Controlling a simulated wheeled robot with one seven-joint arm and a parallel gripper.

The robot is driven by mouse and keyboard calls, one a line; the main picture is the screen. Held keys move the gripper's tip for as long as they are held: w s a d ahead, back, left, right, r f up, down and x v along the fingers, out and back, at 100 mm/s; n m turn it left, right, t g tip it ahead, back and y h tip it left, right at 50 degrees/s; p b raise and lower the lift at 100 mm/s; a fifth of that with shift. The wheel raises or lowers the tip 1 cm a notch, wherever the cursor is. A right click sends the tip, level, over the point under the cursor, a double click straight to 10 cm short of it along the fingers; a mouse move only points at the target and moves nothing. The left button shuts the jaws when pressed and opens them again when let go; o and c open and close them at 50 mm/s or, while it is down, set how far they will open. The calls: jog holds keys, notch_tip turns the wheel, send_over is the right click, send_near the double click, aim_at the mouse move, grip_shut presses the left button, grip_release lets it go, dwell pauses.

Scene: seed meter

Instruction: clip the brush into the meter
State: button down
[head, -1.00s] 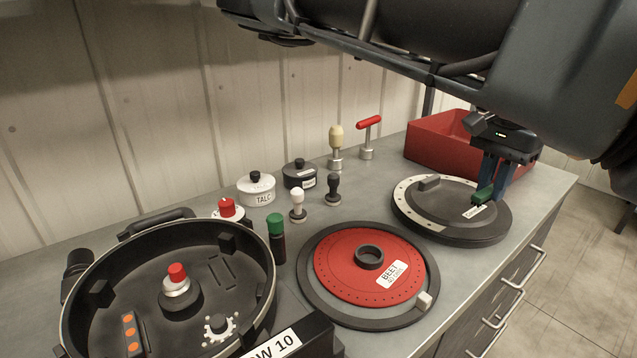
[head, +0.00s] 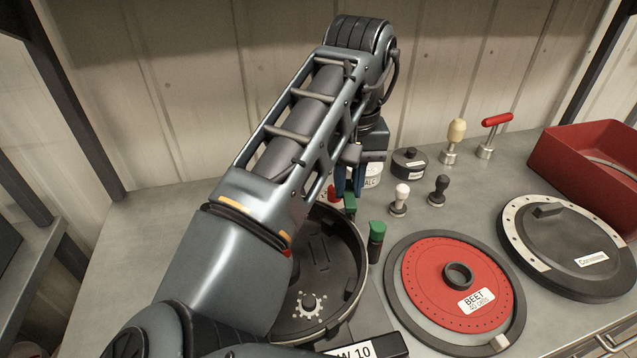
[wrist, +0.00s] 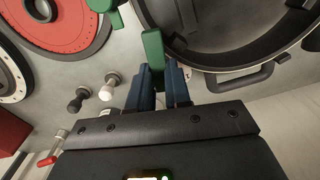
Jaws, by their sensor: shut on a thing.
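The meter is the round black open housing (head: 350,290), its left part hidden behind my arm. Slots and a white gear mark show on its floor. My gripper (head: 350,188) is shut on a green piece, which I take to be the brush (head: 350,204). In the wrist view the brush (wrist: 153,48) sticks out between the blue fingers (wrist: 158,85), beside the meter's rim (wrist: 200,62). The brush seems to be near the meter's far rim, apart from the floor; its exact height and any bristles cannot be told.
The red BEET disc (head: 435,278) lies further right, then a black lid (head: 570,262) and a red bin (head: 580,165). Small handled tools (head: 399,200), a dark pot (head: 409,163) and the TALC pot (head: 373,177) stand behind.

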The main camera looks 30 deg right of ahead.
jog(key=n, duration=0.2)
send_over(318, 247)
notch_tip(318, 247, down, 5)
jog(key=b, duration=0.4)
jog(key=shift+w, duration=0.1)
jog(key=shift+f+b, duration=0.6)
jog(key=shift+f, duration=0.4)
jog(key=shift+p, duration=0.55)
jog(key=shift+f+p, duration=0.45)
jog(key=shift+f, duration=0.55)
dwell(2.5)
jog(key=c, duration=1)
grip_release()
jog(key=shift+c, duration=0.4)
